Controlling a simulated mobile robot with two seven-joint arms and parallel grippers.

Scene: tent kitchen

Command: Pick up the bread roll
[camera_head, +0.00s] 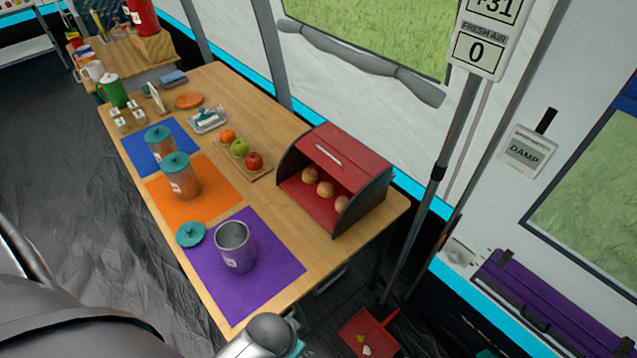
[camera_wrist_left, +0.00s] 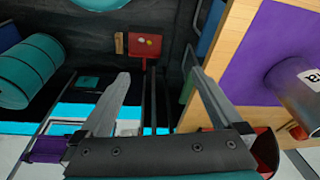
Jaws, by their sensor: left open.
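Three round brown bread rolls sit in the open red bread box (camera_head: 330,155) at the table's right end in the head view: a left roll (camera_head: 309,175), a middle roll (camera_head: 325,189) and a right roll (camera_head: 341,203), partly hidden by the box's side. My left gripper (camera_wrist_left: 160,76) shows in the left wrist view with its two fingers spread and nothing between them. It is beside the table edge, over the floor side. A red part, apparently the bread box (camera_wrist_left: 265,152), is at the lower right there. My right gripper is not in view.
The wooden table (camera_head: 285,215) carries a purple mat (camera_head: 275,265) with an open steel canister (camera_head: 234,247), lidded canisters, and a board with fruit (camera_head: 254,160) beside the box. A pole stands off the table's right end. A red dustpan (camera_head: 368,332) lies on the floor.

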